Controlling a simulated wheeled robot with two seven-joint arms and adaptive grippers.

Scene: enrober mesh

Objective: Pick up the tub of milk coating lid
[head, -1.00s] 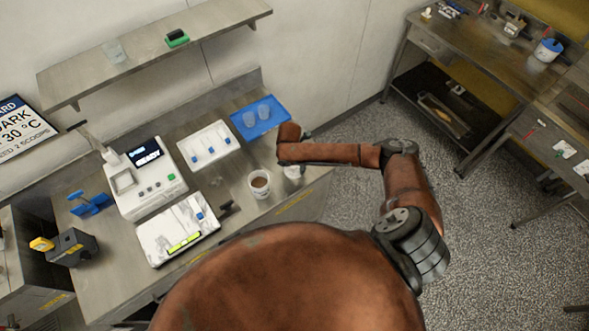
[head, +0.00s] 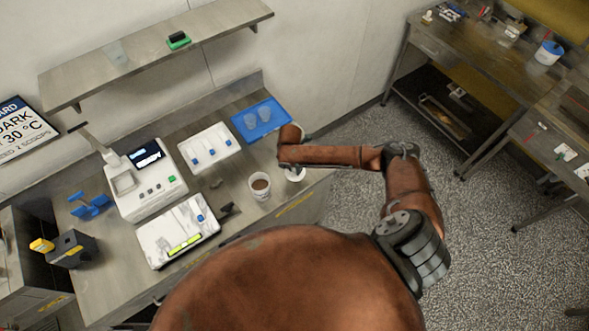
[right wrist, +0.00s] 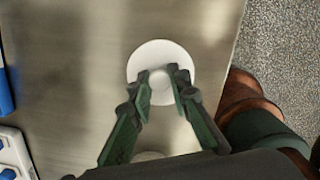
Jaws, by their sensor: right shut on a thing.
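The round white lid (right wrist: 160,57) with a small knob shows in the right wrist view, over the bare steel worktop. My right gripper (right wrist: 167,82) is shut on its knob. In the head view a white round thing, the lid or the tub under it (head: 296,174), shows below my right wrist at the worktop's right end; the gripper there is mostly hidden by my arm. I cannot tell whether the lid is touching a tub. An open white tub with brown contents (head: 260,186) stands to its left. My left gripper is not in view.
A blue tray with two clear cups (head: 263,128) and a white tray with blue-topped items (head: 222,136) lie behind. A white machine (head: 146,182) and a scale (head: 178,238) stand to the left. A shelf (head: 150,50) hangs above. The worktop's right edge is close to my gripper.

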